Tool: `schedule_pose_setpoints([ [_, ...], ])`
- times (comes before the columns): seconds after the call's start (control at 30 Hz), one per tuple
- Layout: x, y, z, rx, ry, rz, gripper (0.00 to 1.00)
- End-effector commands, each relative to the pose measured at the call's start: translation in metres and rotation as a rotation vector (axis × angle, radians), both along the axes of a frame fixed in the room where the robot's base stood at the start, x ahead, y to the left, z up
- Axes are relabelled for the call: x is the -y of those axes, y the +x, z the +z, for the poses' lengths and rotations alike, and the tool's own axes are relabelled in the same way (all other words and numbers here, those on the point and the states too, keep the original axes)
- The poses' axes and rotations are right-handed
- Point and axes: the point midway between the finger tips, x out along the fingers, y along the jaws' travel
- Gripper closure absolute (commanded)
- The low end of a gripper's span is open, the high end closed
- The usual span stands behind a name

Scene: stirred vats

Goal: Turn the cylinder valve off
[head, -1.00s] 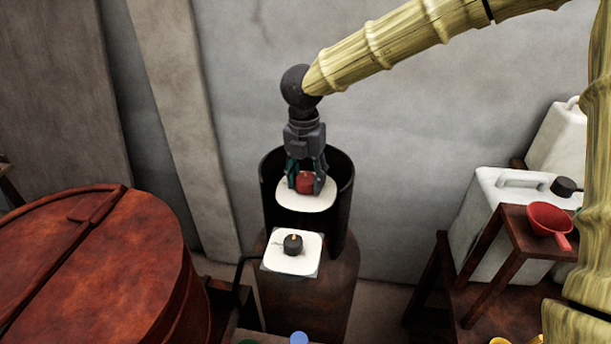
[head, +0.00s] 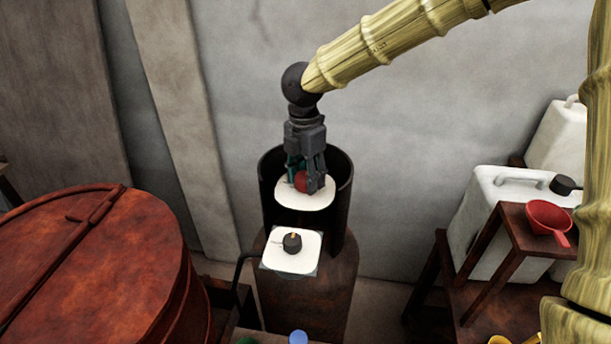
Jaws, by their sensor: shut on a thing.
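The gas cylinder (head: 320,297) stands upright against the wall, with a dark curved collar (head: 346,190) around its top. Inside the collar a red valve knob (head: 300,181) sits over a white plate (head: 306,203). My gripper (head: 304,184) points down from above, shut on the red knob with a finger on either side. The fingers hide part of the knob. In front, a second white plate (head: 275,257) carries a small black knob (head: 292,243) with an orange mark.
A large rust-red lidded vat (head: 110,265) stands at the left. At the right, a wooden stand (head: 497,250) bears a red ladle (head: 549,218), beside white jerrycans (head: 500,190). A blue cap (head: 298,338) shows at the bottom edge. The grey wall is close behind the cylinder.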

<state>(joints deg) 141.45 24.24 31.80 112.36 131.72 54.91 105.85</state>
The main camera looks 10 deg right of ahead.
Motion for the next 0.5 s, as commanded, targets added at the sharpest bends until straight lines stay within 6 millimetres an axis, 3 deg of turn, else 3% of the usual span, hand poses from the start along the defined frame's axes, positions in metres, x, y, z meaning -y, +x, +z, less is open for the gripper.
schedule_pose_setpoints([
  [0.2, 0.0002, 0.0025, 0.0028, 0.006, 0.002, -0.001, 0.77],
  [0.23, 0.0002, 0.0025, 0.0028, 0.006, 0.002, -0.001, 0.52],
  [0.33, 0.0001, 0.0022, 0.0025, 0.006, 0.002, -0.001, 0.33],
  [0.5, 0.0001, 0.0012, 0.0015, 0.003, 0.001, 0.0, 0.32],
])
